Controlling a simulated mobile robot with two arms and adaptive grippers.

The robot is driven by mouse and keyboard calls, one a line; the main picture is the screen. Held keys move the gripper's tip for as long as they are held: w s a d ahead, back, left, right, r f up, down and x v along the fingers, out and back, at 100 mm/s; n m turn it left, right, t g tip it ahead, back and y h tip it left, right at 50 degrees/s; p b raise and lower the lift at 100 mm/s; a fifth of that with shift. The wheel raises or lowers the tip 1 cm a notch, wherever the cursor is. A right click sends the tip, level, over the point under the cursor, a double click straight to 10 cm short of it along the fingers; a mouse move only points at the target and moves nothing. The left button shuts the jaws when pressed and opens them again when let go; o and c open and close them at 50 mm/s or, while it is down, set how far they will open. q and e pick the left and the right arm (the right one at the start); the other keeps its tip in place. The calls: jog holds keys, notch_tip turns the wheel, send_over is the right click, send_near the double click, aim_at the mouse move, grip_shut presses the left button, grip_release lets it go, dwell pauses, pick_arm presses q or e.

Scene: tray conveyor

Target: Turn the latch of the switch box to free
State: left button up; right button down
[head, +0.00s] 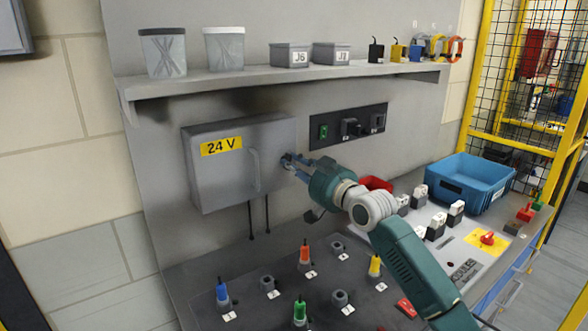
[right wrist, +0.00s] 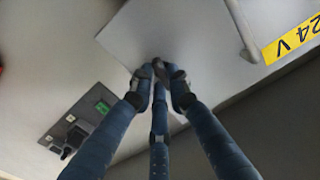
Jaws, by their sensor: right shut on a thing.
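The grey switch box (head: 222,175) with a yellow 24 V label hangs on the back panel in the head view, its door closed. A vertical handle (head: 254,170) is on the door. My right gripper (head: 287,162) is at the box's right edge, beside the handle. In the right wrist view, the fingers of my right gripper (right wrist: 160,74) are closed together at the grey box face (right wrist: 190,35). They are shut on a small dark part, apparently the latch, which they mostly hide. I cannot tell how far the latch is turned. My left gripper is not in view.
A shelf (head: 280,79) with jars and small boxes runs above the switch box. A black socket panel (head: 348,128) is to its right. Below, a bench holds several coloured plugs, a blue bin (head: 470,185) and a red tray (head: 376,184). A yellow mesh fence (head: 475,75) stands right.

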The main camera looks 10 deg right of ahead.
jog(key=shift+n, duration=1)
jog(key=c, duration=1.7)
grip_release()
jog(key=shift+o, duration=0.2)
jog(key=v, duration=1.2)
